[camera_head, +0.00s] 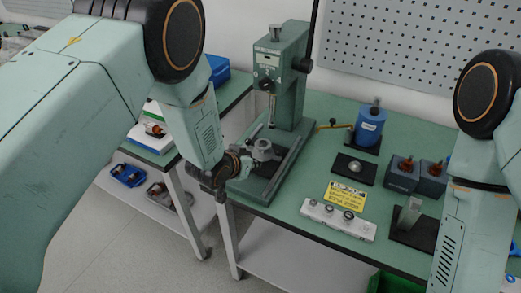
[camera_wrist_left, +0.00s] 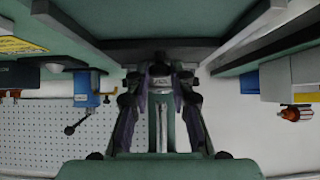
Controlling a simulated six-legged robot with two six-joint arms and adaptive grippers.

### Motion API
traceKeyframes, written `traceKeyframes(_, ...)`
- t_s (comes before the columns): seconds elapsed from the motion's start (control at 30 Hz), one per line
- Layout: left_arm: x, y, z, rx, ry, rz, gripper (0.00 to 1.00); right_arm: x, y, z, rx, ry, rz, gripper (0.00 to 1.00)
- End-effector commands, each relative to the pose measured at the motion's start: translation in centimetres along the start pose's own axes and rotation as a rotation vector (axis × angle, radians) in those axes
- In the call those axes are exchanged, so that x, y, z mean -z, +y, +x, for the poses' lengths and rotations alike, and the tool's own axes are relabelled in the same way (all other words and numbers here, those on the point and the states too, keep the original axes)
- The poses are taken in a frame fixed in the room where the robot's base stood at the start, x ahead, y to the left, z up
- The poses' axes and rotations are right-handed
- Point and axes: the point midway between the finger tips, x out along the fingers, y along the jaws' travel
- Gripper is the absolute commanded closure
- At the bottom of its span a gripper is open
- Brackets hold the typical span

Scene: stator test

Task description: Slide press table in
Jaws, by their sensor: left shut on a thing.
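The green press (camera_head: 290,85) stands at the left end of the green workbench. Its press table (camera_head: 263,150), with a round grey metal fixture on it, sits low at the front of the press, in front of the ram. My left gripper (camera_head: 224,178) is at the front-left of the press table and is shut on its front part. The exact grip spot is hidden by the gripper. In the left wrist view, my gripper's dark fingers (camera_wrist_left: 161,95) stand in front of the green press column. My right arm comes in at the right; its gripper is outside the picture.
Right of the press are a blue device (camera_head: 369,127), a black pad (camera_head: 354,169), a yellow label (camera_head: 347,196), a white block with round parts (camera_head: 338,220) and grey boxes (camera_head: 403,175). A pegboard (camera_head: 420,45) is behind. A second bench stands at the left.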

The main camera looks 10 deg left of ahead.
Motion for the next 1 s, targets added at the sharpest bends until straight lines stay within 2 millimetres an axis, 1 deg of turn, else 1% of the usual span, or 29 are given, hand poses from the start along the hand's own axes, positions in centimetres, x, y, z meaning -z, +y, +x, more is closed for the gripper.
traceKeyframes(0.1, 0.7, 0.0, 0.7, 0.000, 0.006, 0.000, 0.93, 0.0, 0.0, 0.4, 0.000, 0.000, 0.000, 0.60)
traceKeyframes(0.7, 3.3, 0.0, 3.9, -0.001, 0.005, 0.000, 0.93, 0.0, 0.0, 1.8, 0.000, 0.000, 0.000, 0.60)
traceKeyframes(0.87, 3.9, 0.0, 4.6, -0.001, 0.005, 0.001, 0.93, 0.0, 0.0, 2.1, 0.000, 0.000, 0.000, 0.60)
traceKeyframes(1.0, 4.1, 0.0, 4.8, 0.000, 0.003, 0.000, 0.93, 0.0, 0.0, 2.2, 0.000, 0.000, 0.000, 0.60)
